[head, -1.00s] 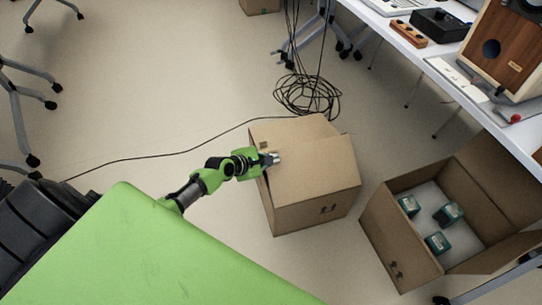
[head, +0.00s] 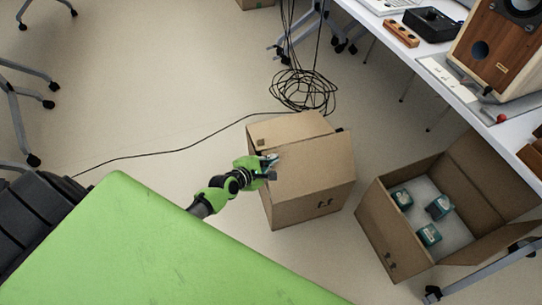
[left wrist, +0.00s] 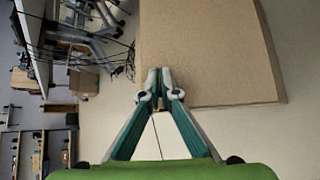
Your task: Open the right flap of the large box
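A large brown cardboard box (head: 310,185) stands on the floor in the middle of the head view. Its top is mostly covered by flaps, with a seam near the far side. My left gripper (head: 270,166) is at the left edge of the box top. In the left wrist view its fingertips (left wrist: 159,76) are together, and the box's cardboard (left wrist: 205,50) lies just beyond them. I cannot tell whether the fingers touch the flap. No held thing shows. My right gripper is not in view.
An open box (head: 375,222) with several green-and-white packages stands to the right. A white table (head: 440,65) with a wooden speaker (head: 497,50) is at upper right. Coiled black cables (head: 303,90) lie behind the large box. Floor to its left is mostly clear.

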